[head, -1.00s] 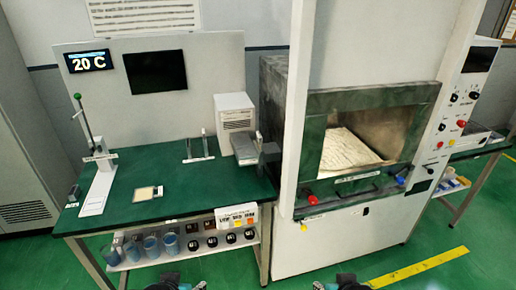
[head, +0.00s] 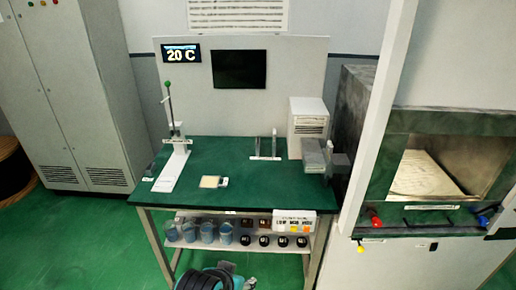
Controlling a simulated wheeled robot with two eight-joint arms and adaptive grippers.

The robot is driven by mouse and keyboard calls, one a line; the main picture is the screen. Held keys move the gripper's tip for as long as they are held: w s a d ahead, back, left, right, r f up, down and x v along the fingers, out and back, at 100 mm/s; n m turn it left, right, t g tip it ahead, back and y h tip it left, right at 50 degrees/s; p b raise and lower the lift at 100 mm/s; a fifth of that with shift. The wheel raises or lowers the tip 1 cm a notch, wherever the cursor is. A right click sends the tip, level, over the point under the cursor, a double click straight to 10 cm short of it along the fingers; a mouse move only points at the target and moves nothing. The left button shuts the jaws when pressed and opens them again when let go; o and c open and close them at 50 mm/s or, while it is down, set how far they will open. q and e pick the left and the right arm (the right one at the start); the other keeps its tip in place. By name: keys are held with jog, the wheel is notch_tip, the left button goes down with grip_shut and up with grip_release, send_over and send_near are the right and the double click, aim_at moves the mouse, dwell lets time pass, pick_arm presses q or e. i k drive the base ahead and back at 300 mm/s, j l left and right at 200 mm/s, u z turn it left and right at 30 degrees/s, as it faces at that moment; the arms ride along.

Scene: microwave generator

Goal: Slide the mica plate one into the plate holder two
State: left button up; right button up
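A small cream square plate (head: 209,182), which looks like the mica plate, lies flat on the green bench top, with a small grey piece at its right edge. A metal frame with two thin uprights (head: 265,148) stands farther back on the bench. I cannot tell whether it is plate holder two. My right gripper is not in view.
A white lever stand (head: 173,168) with a green knob is at the bench's left. A white vented box (head: 308,123) and a grey block (head: 315,158) are at its right. Cups and jars fill the lower shelf (head: 278,255). A large furnace (head: 440,160) stands right; a cabinet (head: 75,90) left.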

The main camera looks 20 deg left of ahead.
aim_at(330, 147)
jog(key=i+j+z, duration=0.1)
jog(key=i+j, duration=0.4)
jog(key=i, duration=0.15)
jog(key=i+j, duration=0.55)
jog(key=i+l+z, duration=0.05)
jog(key=i, duration=0.05)
